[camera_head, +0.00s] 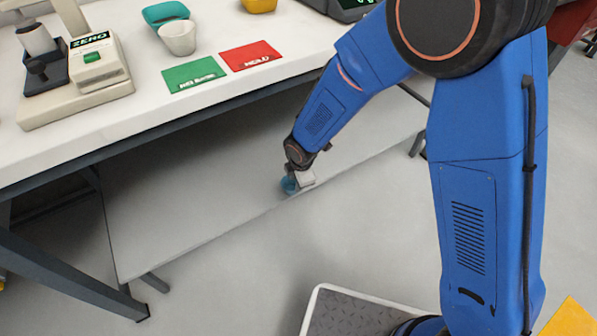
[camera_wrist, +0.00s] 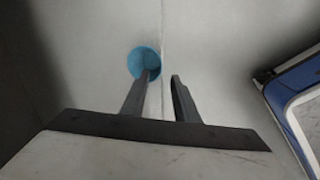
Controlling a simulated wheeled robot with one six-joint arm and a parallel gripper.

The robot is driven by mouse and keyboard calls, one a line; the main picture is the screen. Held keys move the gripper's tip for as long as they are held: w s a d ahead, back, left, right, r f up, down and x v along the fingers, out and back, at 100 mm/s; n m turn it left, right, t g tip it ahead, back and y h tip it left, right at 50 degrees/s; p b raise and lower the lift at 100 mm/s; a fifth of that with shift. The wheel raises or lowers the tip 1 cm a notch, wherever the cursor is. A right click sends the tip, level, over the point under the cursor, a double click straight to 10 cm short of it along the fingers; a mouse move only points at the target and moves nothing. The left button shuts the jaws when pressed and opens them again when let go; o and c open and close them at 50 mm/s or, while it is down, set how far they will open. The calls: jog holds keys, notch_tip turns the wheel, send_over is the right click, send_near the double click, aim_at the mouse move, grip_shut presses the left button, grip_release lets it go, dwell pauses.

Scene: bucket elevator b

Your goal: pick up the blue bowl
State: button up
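The blue bowl (camera_head: 287,186) is on the grey lower shelf (camera_head: 190,205) under the white table, close to the shelf's front edge. It is small and partly hidden by my gripper (camera_head: 298,181) in the head view. In the wrist view the bowl (camera_wrist: 144,61) is a round blue shape ahead of my gripper (camera_wrist: 163,76). The two dark fingers are apart with a clear gap between them. The left fingertip overlaps the bowl and the right fingertip is to the right of it. I cannot tell whether a finger touches the bowl.
The white tabletop (camera_head: 150,110) overhangs the shelf. On it are a teal bowl (camera_head: 165,13), a white cup (camera_head: 178,37), a green card (camera_head: 194,74), a red card (camera_head: 250,56) and a weighing device (camera_head: 85,75). Open floor (camera_head: 240,275) lies in front.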

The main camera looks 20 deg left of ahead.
jog(key=v, duration=0.7)
jog(key=shift+r, duration=0.2)
jog(key=shift+s, duration=0.1)
